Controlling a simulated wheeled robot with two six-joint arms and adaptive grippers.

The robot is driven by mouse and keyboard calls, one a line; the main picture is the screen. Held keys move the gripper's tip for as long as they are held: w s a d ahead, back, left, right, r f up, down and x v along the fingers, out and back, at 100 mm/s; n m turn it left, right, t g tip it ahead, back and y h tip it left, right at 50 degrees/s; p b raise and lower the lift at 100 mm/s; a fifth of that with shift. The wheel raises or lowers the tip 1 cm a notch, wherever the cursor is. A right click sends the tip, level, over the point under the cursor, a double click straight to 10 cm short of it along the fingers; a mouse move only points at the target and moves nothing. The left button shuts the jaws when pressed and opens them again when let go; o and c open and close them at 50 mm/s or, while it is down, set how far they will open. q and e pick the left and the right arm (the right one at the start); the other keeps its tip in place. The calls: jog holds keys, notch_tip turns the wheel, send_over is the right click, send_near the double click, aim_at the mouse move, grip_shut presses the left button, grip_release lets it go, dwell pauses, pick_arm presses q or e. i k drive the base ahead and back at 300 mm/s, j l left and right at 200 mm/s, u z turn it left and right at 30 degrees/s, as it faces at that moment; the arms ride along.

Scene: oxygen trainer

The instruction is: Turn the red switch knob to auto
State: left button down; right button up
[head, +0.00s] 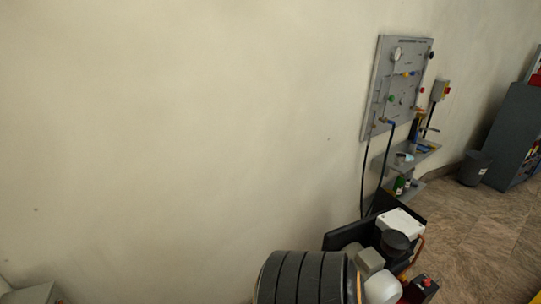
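A small red knob (427,282) sits on a dark box at the right end of a machine near the bottom of the head view. A grey switch box (440,91) on the wall at the upper right also carries a red part. Any "auto" marking is too small to read, and I cannot tell for certain which red part is the switch knob. Neither of my grippers shows in the head view.
A grey wall panel (384,104) holds a gauge and coloured knobs. Below it are shelves (410,160) with small items. The machine has a black ribbed cylinder (302,277) and a white box (400,222). A bin (474,168) and cabinet (512,135) stand right. Tiled floor is open between.

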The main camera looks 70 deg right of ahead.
aim_at(425, 282)
jog(key=z, duration=3)
jog(key=i+l+z, duration=0.1)
jog(key=l, duration=0.45)
jog(key=i+l+z, duration=0.1)
jog(key=l, duration=0.4)
